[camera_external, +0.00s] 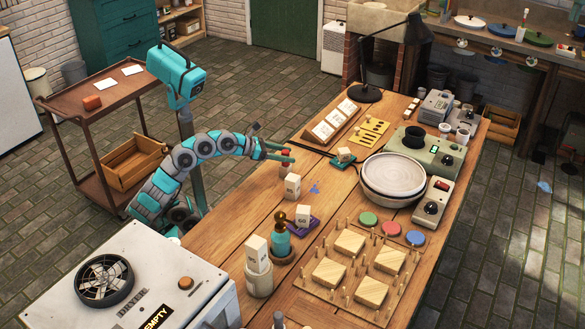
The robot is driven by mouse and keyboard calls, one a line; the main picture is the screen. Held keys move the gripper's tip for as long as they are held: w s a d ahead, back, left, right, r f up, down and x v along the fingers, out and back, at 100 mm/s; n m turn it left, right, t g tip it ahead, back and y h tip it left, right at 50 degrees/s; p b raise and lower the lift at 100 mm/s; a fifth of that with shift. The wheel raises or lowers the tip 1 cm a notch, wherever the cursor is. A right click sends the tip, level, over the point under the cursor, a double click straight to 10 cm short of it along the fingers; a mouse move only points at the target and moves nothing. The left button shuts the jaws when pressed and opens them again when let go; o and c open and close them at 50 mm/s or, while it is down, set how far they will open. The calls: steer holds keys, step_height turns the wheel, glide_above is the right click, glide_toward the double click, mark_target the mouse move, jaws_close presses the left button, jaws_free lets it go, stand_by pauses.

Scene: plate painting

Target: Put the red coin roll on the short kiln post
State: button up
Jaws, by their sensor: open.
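My gripper (285,154) is open, reaching in from the left over the table's left side. A small red piece (285,155), which looks like the red coin roll, stands upright between or just beside its fingers; I cannot tell whether they touch it. Pale blocks with dark marks look like kiln posts: one (292,187) stands just in front of the gripper, one (303,214) is on a purple base, one (344,154) is on a green base, and a tall one (257,252) stands at the front left. I cannot tell which is the short kiln post.
A teal bottle (281,240) stands in a round dish near the tall post. A wooden peg board (330,294) with several wood blocks is at the front right. Stacked plates (393,173) and a lamp (369,93) stand farther back.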

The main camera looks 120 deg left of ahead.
steer(key=p+v, duration=0.2)
steer(key=v, duration=1)
steer(key=s+a+f+m+g+b, duration=0.2)
steer(key=s+a+f+m+g, duration=0.15)
steer(key=a+f+m, duration=0.4)
steer(key=s+a+f+m+g+b, duration=0.2)
steer(key=s+a+f+m+g, duration=0.15)
steer(key=a+f+m, duration=0.4)
steer(key=d+f+m+h+p, duration=0.5)
steer(key=d+f+m+h, duration=0.2)
steer(key=d+f+m, duration=0.6)
steer(key=s+d+f+m+g+h+p, duration=0.2)
steer(key=s+d+m, duration=0.4)
steer(key=m, duration=1)
steer(key=d+f+g+p, duration=0.1)
steer(key=d+g+p, duration=0.1)
steer(key=d, duration=0.1)
steer(key=shift+d+h, duration=0.3)
steer(key=shift+d, duration=0.1)
